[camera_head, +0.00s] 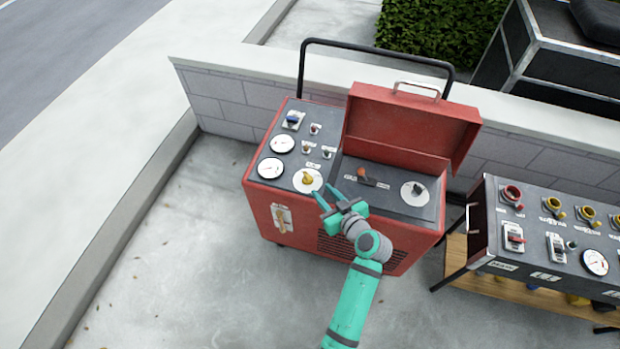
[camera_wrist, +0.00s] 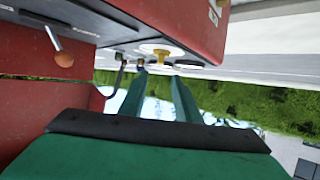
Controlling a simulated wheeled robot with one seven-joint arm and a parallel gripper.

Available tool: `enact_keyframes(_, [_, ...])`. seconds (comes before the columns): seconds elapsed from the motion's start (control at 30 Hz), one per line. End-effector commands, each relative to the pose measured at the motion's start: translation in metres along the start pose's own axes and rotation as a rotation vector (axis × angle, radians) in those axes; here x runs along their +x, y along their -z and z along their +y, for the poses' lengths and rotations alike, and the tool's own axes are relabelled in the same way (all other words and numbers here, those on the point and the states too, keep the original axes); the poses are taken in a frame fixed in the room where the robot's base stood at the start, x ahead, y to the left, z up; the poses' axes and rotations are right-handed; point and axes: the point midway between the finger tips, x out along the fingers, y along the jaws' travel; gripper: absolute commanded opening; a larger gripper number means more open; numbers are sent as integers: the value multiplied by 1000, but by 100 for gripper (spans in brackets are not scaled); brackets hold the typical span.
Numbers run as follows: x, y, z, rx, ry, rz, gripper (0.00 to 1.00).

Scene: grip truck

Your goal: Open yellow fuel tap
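The yellow fuel tap (camera_head: 308,179) sits on a round white dial plate at the front of the red generator's dark panel. My gripper (camera_head: 323,189) is open, with its two teal fingers reaching from the lower right toward the tap. The fingertips are close to the tap in the head view. In the wrist view, the tap (camera_wrist: 161,55) shows beyond and between the open fingertips (camera_wrist: 158,72). Nothing is held. I cannot tell whether a fingertip touches the tap.
The red generator (camera_head: 350,240) has an open lid (camera_head: 410,125), gauges (camera_head: 270,168), small switches and an orange-tipped lever (camera_head: 361,172). A second panel (camera_head: 550,240) with red and yellow knobs stands at the right. A low wall (camera_head: 240,95) runs behind. Bare ground lies left.

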Motion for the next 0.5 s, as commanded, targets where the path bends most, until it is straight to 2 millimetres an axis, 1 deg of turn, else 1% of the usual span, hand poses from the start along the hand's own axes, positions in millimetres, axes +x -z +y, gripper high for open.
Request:
enact_keyframes(0.17, [25,1,-1,0,2,1,30])
enact_keyframes(0.3, [51,1,-1,-1,2,0,30])
enact_keyframes(0.5, [82,0,-1,1,1,0,30])
